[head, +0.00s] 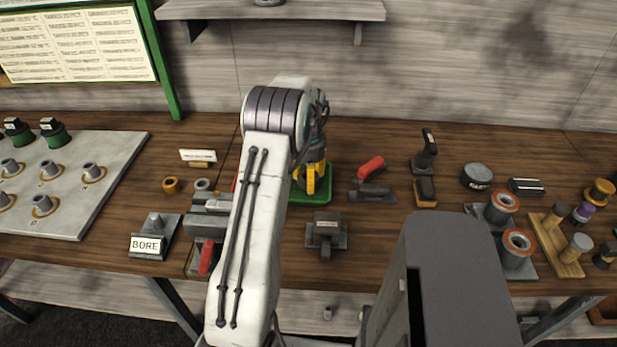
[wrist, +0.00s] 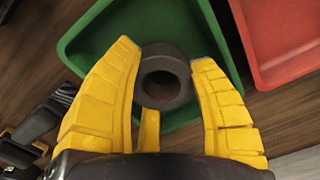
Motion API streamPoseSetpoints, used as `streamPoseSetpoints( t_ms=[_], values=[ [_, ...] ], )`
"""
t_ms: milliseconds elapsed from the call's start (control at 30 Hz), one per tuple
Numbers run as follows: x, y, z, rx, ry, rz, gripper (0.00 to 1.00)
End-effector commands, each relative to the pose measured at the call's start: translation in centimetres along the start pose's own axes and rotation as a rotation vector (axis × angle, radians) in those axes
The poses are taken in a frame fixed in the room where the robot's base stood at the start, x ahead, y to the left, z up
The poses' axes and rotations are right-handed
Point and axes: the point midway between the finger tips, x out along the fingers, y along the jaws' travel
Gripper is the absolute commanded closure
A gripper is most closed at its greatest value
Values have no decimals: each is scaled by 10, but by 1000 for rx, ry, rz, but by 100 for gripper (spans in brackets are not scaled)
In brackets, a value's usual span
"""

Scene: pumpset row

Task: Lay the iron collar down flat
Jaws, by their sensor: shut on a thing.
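My gripper (wrist: 166,66) has yellow fingers and is shut on the iron collar (wrist: 166,56), a dark grey thick ring. In the wrist view the collar sits between the fingertips with its round hole facing the camera. The green tray (wrist: 92,38) lies behind and below it. Whether the collar touches the tray I cannot tell. In the head view my gripper (head: 312,182) points down over the green tray (head: 323,197), and the collar is not clearly visible there.
A red tray (wrist: 285,38) is beside the green one. A vise (head: 207,226), a BORE sign (head: 146,246) and a brass ring (head: 171,185) are left of my arm. A small block stand (head: 326,232) is in front of the green tray. A red-handled tool (head: 371,168) lies to its right.

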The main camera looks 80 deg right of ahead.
Motion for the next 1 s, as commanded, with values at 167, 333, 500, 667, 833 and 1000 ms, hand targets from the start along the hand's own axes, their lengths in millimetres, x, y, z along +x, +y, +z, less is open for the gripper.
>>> streamPoseSetpoints(
  t_ms=[167,333,500,667,833,1000],
  values=[
    [3,0,0,0,2,0,83],
    [7,0,0,0,1,0,83],
    [12,0,0,0,1,0,83],
    [10,0,0,0,2,0,83],
    [10,0,0,0,1,0,35],
    [11,0,0,0,1,0,20]
  ],
)
